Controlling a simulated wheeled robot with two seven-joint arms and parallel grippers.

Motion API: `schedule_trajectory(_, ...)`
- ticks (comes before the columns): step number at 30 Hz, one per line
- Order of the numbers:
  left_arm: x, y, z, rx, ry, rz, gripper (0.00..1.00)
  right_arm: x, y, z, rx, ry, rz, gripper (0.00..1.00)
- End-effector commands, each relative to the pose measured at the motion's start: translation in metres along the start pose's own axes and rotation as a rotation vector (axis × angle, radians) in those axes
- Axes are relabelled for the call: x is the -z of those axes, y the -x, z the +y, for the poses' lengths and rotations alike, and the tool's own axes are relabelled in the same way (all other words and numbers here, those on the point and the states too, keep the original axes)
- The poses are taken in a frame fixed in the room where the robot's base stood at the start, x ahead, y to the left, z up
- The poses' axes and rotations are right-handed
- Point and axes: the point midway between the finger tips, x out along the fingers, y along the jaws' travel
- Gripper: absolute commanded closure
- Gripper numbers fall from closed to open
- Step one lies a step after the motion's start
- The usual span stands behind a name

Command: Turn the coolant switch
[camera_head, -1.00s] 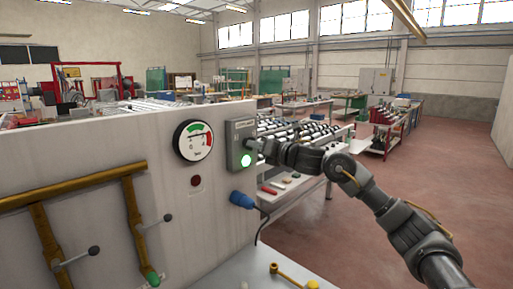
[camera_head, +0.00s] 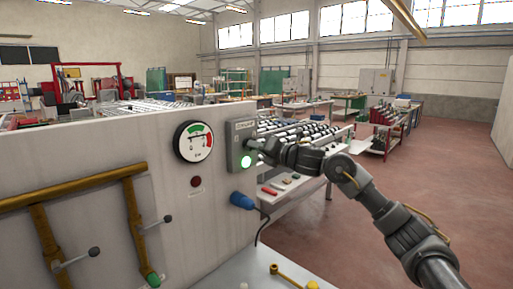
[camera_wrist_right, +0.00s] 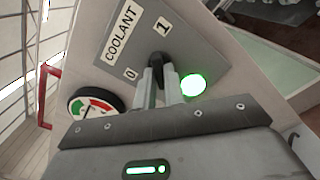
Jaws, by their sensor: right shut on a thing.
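The coolant switch is a black knob (camera_wrist_right: 157,59) on a grey plate (camera_wrist_right: 190,35) lettered COOLANT, with marks 0 and 1. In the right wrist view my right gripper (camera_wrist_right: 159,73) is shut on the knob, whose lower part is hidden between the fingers. A green lamp (camera_wrist_right: 194,85) is lit beside it. In the head view the switch box (camera_head: 240,135) sits at the panel's right edge, with the lit lamp (camera_head: 246,162) low on it. My right gripper (camera_head: 262,147) reaches it from the right and covers the knob. My left gripper is out of view.
A round gauge (camera_head: 194,141) and a dark red lamp (camera_head: 196,181) are left of the box. A blue plug (camera_head: 241,200) with a cable sticks out below. Brown pipes with valve levers (camera_head: 75,258) are at the left. Open floor (camera_head: 460,180) lies to the right.

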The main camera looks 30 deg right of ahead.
Motion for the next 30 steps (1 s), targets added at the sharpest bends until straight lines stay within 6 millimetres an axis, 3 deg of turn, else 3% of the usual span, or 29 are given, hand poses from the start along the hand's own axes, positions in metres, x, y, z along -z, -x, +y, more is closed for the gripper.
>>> schedule_trajectory(2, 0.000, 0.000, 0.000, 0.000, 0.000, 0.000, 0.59, -0.004, 0.000, 0.001, -0.002, -0.003, -0.008, 1.00)
schedule_trajectory(3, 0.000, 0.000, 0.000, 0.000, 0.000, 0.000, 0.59, -0.004, 0.000, 0.001, -0.002, -0.003, -0.008, 0.84)
schedule_trajectory(7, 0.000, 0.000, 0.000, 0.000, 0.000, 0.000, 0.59, -0.003, 0.000, 0.001, -0.002, -0.002, -0.006, 0.67)
schedule_trajectory(19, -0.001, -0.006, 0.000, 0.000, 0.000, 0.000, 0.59, 0.000, 0.010, -0.002, -0.001, 0.002, -0.003, 0.67)
schedule_trajectory(30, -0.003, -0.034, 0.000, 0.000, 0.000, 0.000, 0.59, 0.001, 0.080, -0.002, -0.001, 0.003, -0.005, 0.67)
